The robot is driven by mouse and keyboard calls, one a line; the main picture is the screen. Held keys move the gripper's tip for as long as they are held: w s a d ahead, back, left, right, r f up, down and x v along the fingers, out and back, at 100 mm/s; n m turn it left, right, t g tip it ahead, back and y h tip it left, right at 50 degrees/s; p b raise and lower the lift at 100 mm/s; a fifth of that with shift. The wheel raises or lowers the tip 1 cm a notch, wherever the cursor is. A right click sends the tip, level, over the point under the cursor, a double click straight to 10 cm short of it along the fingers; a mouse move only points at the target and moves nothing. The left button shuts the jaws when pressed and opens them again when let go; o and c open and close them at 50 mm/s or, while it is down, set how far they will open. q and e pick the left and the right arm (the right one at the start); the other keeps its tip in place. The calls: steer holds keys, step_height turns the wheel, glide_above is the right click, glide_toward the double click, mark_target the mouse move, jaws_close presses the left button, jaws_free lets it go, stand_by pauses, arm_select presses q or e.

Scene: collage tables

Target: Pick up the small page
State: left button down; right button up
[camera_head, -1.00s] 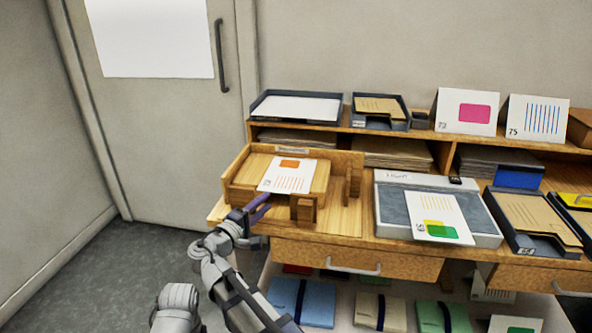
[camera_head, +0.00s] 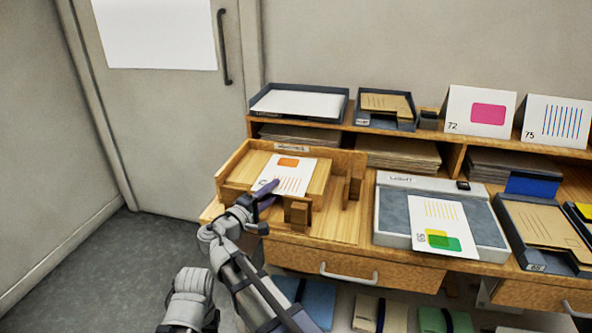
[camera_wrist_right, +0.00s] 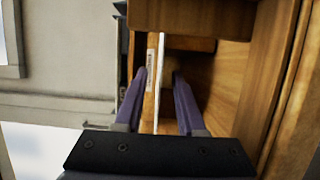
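A small white page (camera_head: 291,174) with an orange block and orange lines lies on the sloped board of a wooden holder (camera_head: 231,167) at the left of the desk. My right gripper (camera_head: 268,191) is at the page's lower edge, its purple fingers overlapping it in the head view. In the right wrist view the fingers (camera_wrist_right: 160,76) stand apart, with a thin pale edge (camera_wrist_right: 153,100), apparently the page, between them. Contact cannot be told. My left gripper is out of view.
A wooden block (camera_head: 298,213) stands right of the gripper. Another page (camera_head: 441,222), with yellow and green blocks, lies on a grey pad (camera_head: 392,222). Trays and cards line the shelf behind. A drawer handle (camera_head: 348,277) juts out below.

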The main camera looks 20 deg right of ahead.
steer(key=shift+w+d, duration=0.35)
steer(key=shift+d, duration=0.1)
steer(key=shift+s+a, duration=0.1)
steer(key=shift+a, duration=0.1)
steer(key=shift+c, duration=0.4)
steer(key=shift+d, duration=0.1)
jaws_close()
